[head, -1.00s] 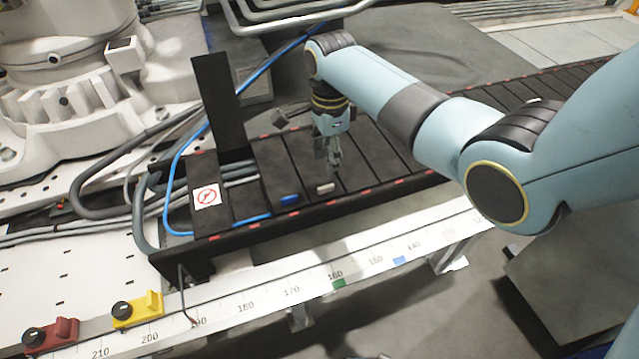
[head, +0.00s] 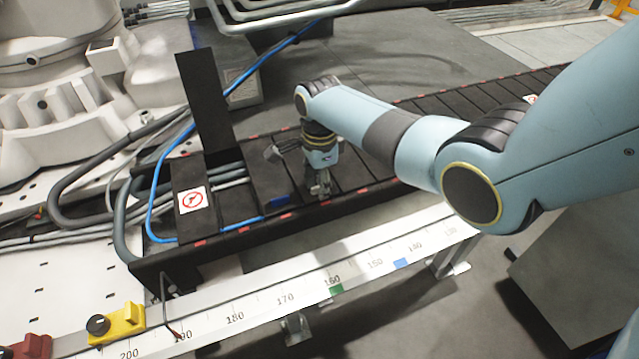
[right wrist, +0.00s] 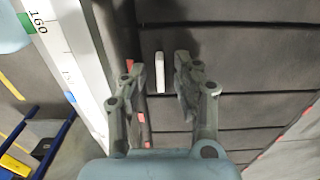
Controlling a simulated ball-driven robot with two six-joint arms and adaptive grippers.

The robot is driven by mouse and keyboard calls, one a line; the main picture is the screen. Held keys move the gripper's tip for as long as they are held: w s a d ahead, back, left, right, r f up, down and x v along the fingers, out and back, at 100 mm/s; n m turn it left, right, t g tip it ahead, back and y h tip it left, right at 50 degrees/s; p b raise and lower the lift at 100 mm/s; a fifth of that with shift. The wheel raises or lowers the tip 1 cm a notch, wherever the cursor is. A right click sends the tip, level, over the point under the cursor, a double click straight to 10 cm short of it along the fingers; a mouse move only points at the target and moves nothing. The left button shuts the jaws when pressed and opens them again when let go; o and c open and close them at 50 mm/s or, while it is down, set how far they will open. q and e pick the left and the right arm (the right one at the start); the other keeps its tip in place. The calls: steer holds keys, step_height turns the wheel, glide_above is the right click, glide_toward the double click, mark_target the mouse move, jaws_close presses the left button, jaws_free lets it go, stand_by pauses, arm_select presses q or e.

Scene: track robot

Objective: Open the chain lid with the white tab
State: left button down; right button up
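The white tab (right wrist: 160,72) is a small upright-looking bar on a dark chain lid (right wrist: 220,65) in the right wrist view. My right gripper (right wrist: 158,66) is open around it, one finger on each side, with gaps between the fingers and the tab. In the head view my right gripper (head: 320,187) points down at the black chain and hides the white tab. I cannot tell how far the fingertips are above the lid. My left gripper is not in view.
A blue tab (head: 280,201) sits on the lid to the left. An open black lid (head: 205,105) stands upright farther left, beside the panel with a red prohibition sign (head: 191,200). A white ruler rail (head: 300,300) runs along the front. Cables (head: 150,190) lie at left.

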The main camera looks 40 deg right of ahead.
steer(key=shift+c, duration=0.3)
jaws_close()
steer(key=shift+r, duration=0.15)
